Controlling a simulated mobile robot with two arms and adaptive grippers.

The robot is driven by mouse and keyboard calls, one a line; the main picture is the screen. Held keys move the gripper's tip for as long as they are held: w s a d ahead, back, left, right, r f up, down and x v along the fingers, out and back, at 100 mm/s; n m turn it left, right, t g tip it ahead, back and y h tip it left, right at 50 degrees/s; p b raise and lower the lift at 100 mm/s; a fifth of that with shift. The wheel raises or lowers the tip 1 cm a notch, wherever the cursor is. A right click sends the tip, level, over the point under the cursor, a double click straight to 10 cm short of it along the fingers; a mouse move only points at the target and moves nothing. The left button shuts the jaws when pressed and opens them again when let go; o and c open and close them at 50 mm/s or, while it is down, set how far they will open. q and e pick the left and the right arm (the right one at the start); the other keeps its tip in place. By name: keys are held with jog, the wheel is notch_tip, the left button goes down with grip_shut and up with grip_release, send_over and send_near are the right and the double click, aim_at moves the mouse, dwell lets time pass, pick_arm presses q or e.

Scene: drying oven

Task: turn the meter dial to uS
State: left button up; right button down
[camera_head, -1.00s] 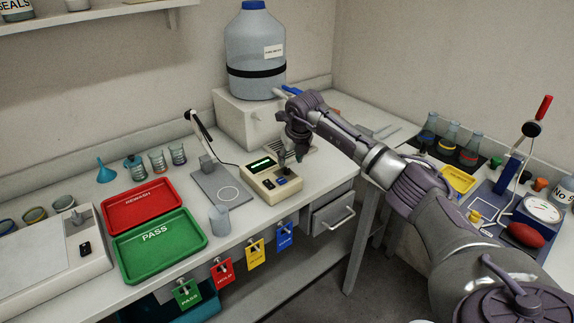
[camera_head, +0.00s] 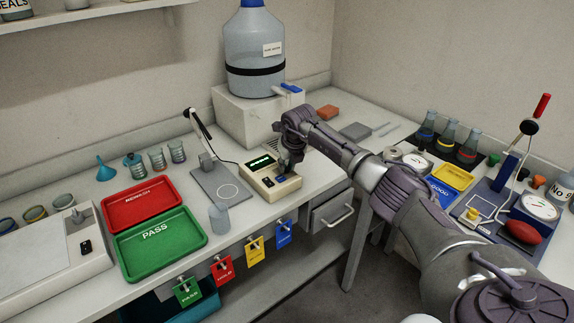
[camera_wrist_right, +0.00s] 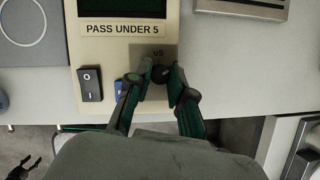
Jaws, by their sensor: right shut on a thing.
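The meter (camera_head: 262,184) is a cream box with a lit green display on the bench, right of the probe stand. In the right wrist view the meter (camera_wrist_right: 88,48) carries a "PASS UNDER 5" label, a black rocker switch and a "uS" mark. My right gripper (camera_head: 290,168) reaches down over the meter's right side. In the right wrist view its fingertips (camera_wrist_right: 160,74) are closed around the dark dial (camera_wrist_right: 160,73), just below the "uS" mark. The fingers hide part of the dial, and I cannot read its pointer. My left gripper is not in view.
The probe stand (camera_head: 221,186) and a clear beaker (camera_head: 219,218) stand left of the meter. A green PASS tray (camera_head: 195,239) and a red tray (camera_head: 172,197) lie farther left. A large water bottle (camera_head: 254,60) stands behind. Colored tags (camera_head: 254,251) hang along the bench front.

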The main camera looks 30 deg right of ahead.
dwell(0.3)
jog(key=n+y+b, duration=0.1)
jog(key=n, duration=0.1)
jog(key=n+b, duration=0.2)
jog(key=shift+d+f+n+y, duration=0.1)
jog(key=shift+d+n+y, duration=0.1)
jog(key=shift+n+y, duration=0.15)
jog(key=n+y+b, duration=0.1)
jog(key=n+b, duration=0.1)
jog(key=n+g+b, duration=0.1)
jog(key=n+b, duration=0.1)
jog(key=n, duration=0.1)
jog(key=shift+w+d+y, duration=0.1)
jog(key=shift+w+y, duration=0.05)
jog(key=shift+y, duration=0.2)
jog(key=shift+n+g+y+b, duration=0.4)
jog(key=shift+n+b, duration=0.55)
jog(key=shift+n, duration=0.3)
jog(key=shift+r, duration=0.2)
jog(key=c, duration=1)
grip_release()
jog(key=shift+c, duration=0.2)
jog(key=v, duration=1.2)
